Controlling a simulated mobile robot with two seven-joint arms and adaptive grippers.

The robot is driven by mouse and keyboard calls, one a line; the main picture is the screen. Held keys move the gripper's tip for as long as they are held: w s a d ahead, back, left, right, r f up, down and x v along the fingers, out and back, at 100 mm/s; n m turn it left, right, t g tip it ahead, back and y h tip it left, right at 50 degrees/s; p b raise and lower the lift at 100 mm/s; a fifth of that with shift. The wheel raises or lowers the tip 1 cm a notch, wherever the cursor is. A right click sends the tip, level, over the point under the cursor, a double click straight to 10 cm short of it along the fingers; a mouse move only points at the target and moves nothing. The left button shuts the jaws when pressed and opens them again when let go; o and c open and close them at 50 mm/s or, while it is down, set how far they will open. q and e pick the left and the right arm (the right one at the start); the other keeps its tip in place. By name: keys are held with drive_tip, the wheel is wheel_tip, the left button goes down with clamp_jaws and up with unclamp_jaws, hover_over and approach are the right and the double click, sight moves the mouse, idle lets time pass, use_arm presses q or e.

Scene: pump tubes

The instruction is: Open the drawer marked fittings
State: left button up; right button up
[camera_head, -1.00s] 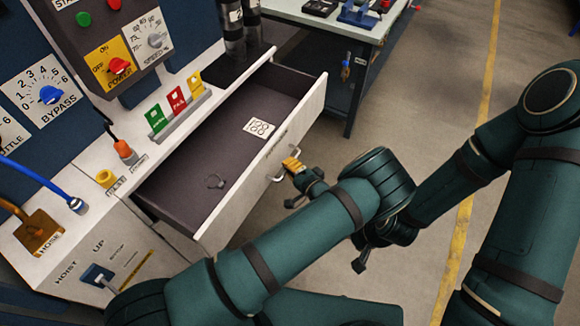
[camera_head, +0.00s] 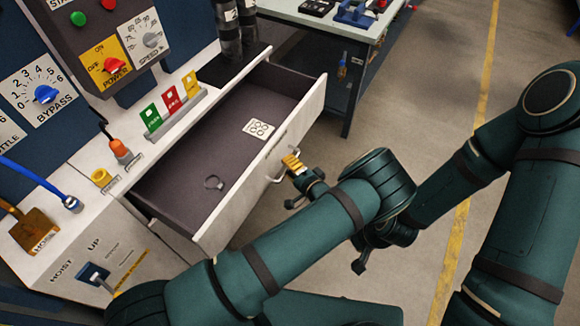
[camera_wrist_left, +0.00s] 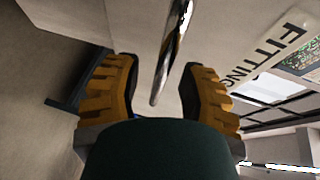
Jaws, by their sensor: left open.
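The drawer (camera_head: 238,190) in the pale cabinet stands well open. A bar handle (camera_head: 278,175) is on its front. In the left wrist view, the drawer front carries a label reading "FITTING" (camera_wrist_left: 262,47), cut off by the picture edge. My left gripper (camera_head: 292,163), with yellow finger pads, is at the handle. In the left wrist view, its fingers (camera_wrist_left: 155,88) are apart, with the metal handle bar (camera_wrist_left: 170,60) between them. A gap shows beside the bar. My right arm comes in from the right; its gripper is largely hidden behind the left arm.
Coloured cards (camera_head: 171,100) stand on the cabinet top, near dark cylinders (camera_head: 229,40). A workbench (camera_head: 330,30) stands behind. The floor right of the drawer is clear around my arms.

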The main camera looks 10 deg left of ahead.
use_arm(q)
wheel_tip(320, 180, up, 10)
drive_tip(key=shift+r, duration=0.1)
idle(0.5)
drive_tip(key=shift+s+d, duration=0.1)
idle(0.4)
